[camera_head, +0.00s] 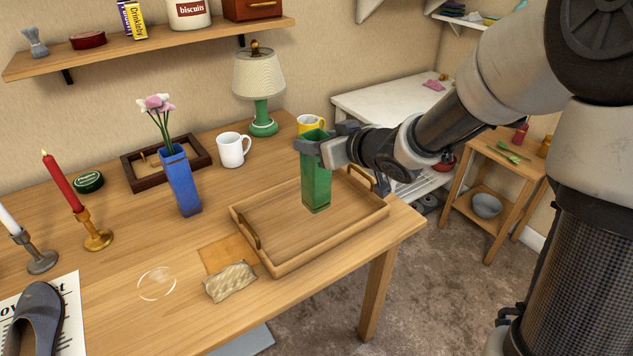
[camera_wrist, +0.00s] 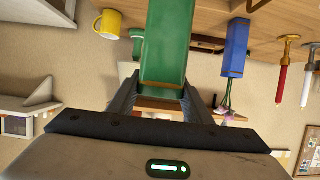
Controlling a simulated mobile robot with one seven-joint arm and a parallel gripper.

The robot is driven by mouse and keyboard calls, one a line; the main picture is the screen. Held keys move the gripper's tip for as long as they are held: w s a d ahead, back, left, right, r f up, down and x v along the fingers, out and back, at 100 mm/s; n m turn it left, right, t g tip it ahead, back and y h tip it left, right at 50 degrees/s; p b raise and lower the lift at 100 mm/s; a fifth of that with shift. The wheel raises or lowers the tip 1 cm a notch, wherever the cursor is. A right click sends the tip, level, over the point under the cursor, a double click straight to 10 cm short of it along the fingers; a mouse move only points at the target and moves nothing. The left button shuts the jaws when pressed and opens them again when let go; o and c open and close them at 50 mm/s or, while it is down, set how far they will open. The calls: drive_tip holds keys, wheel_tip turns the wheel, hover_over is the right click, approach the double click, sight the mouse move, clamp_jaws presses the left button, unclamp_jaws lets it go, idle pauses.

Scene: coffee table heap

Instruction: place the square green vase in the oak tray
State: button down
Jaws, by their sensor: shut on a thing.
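The square green vase (camera_head: 316,178) is held upright near its top by my gripper (camera_head: 322,147), which is shut on it. In the head view the vase shows over the middle of the oak tray (camera_head: 278,262); whether its base touches the tray floor I cannot tell. The tray has a raised rim and two brass handles, and its floor is otherwise bare. In the wrist view the green vase (camera_wrist: 168,45) stands between the fingers (camera_wrist: 160,95), and the tray cannot be made out there.
A yellow mug (camera_head: 311,124) stands just behind the tray and gripper. A white mug (camera_head: 233,150), a green lamp (camera_head: 262,90) and a blue vase with flowers (camera_head: 182,180) stand further left. A patterned pouch (camera_head: 230,281) lies by the tray's front left corner. The table edge is close on the right.

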wheel_tip(320, 180, down, 6)
drive_tip(key=b, duration=0.2)
drive_tip(key=shift+r+b, duration=0.15)
drive_tip(key=shift+b, duration=0.2)
drive_tip(key=shift+f, duration=0.2)
drive_tip(key=c, duration=0.9)
unclamp_jaws()
drive_tip(key=p, duration=0.5)
approach(316, 164)
drive_tip(key=shift+w+d+f, duration=0.6)
drive_tip(key=shift+w+f, duration=0.15)
drive_tip(key=shift+w, duration=0.2)
